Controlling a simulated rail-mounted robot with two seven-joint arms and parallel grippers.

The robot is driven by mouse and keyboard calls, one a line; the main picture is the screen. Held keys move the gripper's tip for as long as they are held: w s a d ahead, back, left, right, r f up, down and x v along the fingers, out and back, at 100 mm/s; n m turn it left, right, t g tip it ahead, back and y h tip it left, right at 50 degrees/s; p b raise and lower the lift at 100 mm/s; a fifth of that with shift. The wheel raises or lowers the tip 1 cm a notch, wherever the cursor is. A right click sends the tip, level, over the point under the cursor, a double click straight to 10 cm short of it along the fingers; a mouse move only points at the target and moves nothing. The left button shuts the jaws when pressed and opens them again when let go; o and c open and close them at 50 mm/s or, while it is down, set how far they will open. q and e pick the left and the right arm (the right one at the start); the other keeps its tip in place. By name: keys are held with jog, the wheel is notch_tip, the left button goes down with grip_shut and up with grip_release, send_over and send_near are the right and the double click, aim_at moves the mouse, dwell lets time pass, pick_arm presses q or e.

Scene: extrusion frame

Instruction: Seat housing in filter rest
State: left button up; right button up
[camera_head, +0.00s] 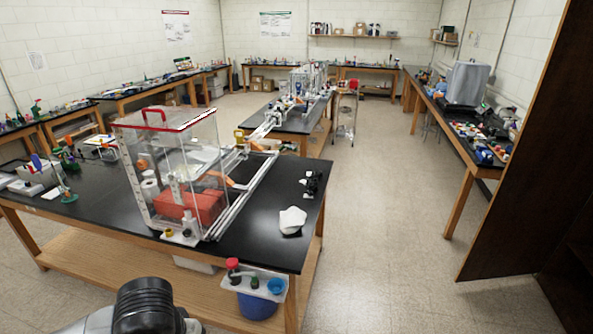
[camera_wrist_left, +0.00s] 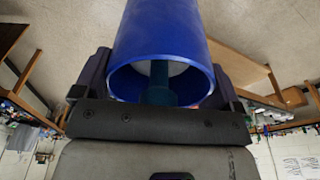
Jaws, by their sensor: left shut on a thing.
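The housing is a blue cylinder (camera_wrist_left: 165,35) in the left wrist view. Its open end faces the camera, with a dark teal stem and something whitish inside. My left gripper (camera_wrist_left: 160,78) is shut on it, with one dark finger on each side. The housing's far end is cut off by the frame. In the head view neither the housing nor a gripper shows. A white plate (camera_head: 271,293) at the table's front edge carries a red-topped item (camera_head: 233,265), a dark green item and a blue ring (camera_head: 276,286). I cannot tell for certain which part is the filter rest.
The black-topped table (camera_head: 110,210) carries a clear box (camera_head: 165,170) with a red block inside and metal extrusions beside it. A blue bucket (camera_head: 257,306) sits below the white plate. The floor (camera_head: 390,230) to the right is open.

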pick_arm(q)
jog(key=s+r+p, duration=0.6)
jog(key=p, duration=0.1)
dwell(0.6)
